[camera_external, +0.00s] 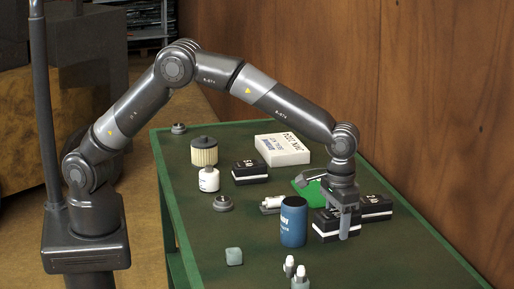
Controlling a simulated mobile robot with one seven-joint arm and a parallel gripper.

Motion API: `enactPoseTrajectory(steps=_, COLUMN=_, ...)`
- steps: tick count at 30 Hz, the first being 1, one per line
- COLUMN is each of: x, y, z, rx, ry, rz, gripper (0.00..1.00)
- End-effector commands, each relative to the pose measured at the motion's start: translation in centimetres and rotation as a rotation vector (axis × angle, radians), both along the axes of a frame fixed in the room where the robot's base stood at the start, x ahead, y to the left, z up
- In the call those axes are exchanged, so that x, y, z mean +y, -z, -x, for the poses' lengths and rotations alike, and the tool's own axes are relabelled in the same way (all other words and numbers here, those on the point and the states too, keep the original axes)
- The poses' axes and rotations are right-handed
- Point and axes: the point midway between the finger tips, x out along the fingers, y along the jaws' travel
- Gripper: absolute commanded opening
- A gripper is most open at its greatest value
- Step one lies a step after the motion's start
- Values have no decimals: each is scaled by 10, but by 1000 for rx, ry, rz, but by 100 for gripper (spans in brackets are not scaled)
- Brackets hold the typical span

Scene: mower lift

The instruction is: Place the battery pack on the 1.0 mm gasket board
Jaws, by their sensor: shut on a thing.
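Several black blocks with a white band and white marks look like battery packs. One block (324,226) is at my gripper (344,226), which is shut on it, pointing down at the right part of the green table. The finger hides part of this block, and I cannot tell whether it touches the table. A second black block (376,207) lies just right of the gripper, and a third (249,172) lies farther back left. A white flat box with dark print (283,149) lies at the back; its print is too small to read. I cannot tell which thing is the 1.0 mm gasket board.
A blue can (293,222) stands close left of the gripper. A bright green item (309,190) lies partly behind the wrist. A filter (204,152) above a white canister (209,180), metal rings and a pale cube (233,256) stand left. The front right tabletop is clear; a wooden wall rises behind.

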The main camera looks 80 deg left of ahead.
Motion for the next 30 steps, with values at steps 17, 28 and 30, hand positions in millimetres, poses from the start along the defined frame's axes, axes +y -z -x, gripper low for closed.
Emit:
enactPoseTrajectory(steps=17, x=6, y=-63, z=-2, rx=-2, ry=-28, rz=0, gripper=15)
enactPoseTrajectory(steps=28, x=90, y=-63, z=-32, rx=-3, ry=-401, rz=-2, gripper=15)
enactPoseTrajectory(steps=30, x=117, y=-63, z=-39, rx=-3, ry=-518, rz=-2, gripper=15)
